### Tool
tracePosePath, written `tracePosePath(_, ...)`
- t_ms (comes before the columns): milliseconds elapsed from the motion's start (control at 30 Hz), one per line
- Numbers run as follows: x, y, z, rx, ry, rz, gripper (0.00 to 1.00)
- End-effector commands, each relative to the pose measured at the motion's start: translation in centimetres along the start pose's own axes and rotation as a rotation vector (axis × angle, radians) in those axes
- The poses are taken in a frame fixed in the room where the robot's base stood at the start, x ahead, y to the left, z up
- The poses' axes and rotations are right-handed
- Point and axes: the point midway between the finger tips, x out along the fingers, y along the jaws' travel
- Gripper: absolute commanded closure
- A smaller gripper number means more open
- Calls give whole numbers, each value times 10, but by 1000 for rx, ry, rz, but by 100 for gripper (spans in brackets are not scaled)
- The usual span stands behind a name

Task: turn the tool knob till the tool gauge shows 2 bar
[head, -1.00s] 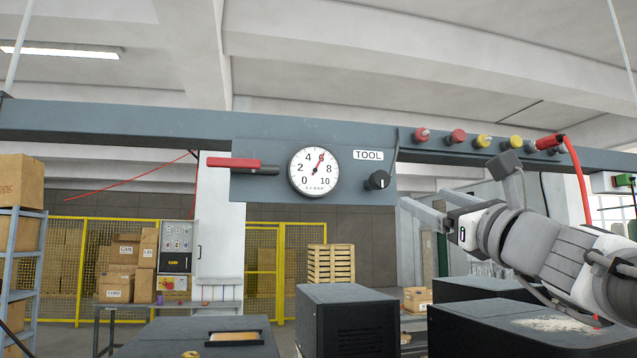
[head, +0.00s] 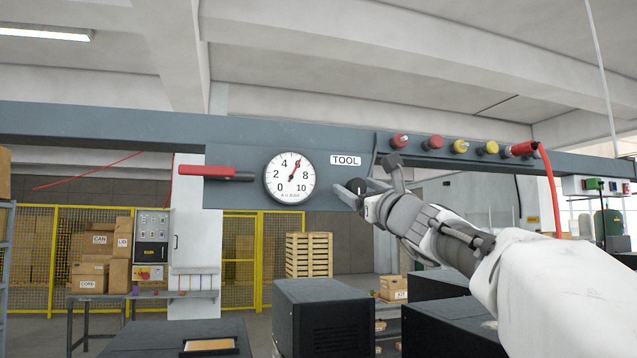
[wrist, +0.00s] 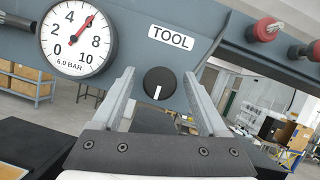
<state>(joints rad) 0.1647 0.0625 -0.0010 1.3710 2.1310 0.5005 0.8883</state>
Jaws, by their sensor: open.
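The tool gauge (head: 290,177) is a round white dial on the grey panel. Its red needle points at about 6, and it reads 6.0 BAR in the wrist view (wrist: 78,38). The TOOL label (wrist: 171,37) is above and right of the dial. The black tool knob (wrist: 159,84) is below the label, its white mark pointing down. My gripper (wrist: 159,75) is open, with a finger on each side of the knob and visible gaps between. In the head view, my gripper (head: 350,190) is at the panel and partly hides the knob.
A red-handled lever (head: 216,173) is left of the gauge. Red and yellow fittings (head: 434,142) line the beam to the right, with a red hose (head: 551,190) hanging there. Dark machine boxes (head: 322,315) stand below.

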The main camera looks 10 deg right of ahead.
Motion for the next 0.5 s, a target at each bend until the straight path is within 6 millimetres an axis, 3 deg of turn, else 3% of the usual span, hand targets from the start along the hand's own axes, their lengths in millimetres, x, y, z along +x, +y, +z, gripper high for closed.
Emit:
tracePosePath(333, 4, 0, 0, 0, -1, 0, 24)
tracePosePath(500, 4, 0, 0, 0, -1, 0, 53)
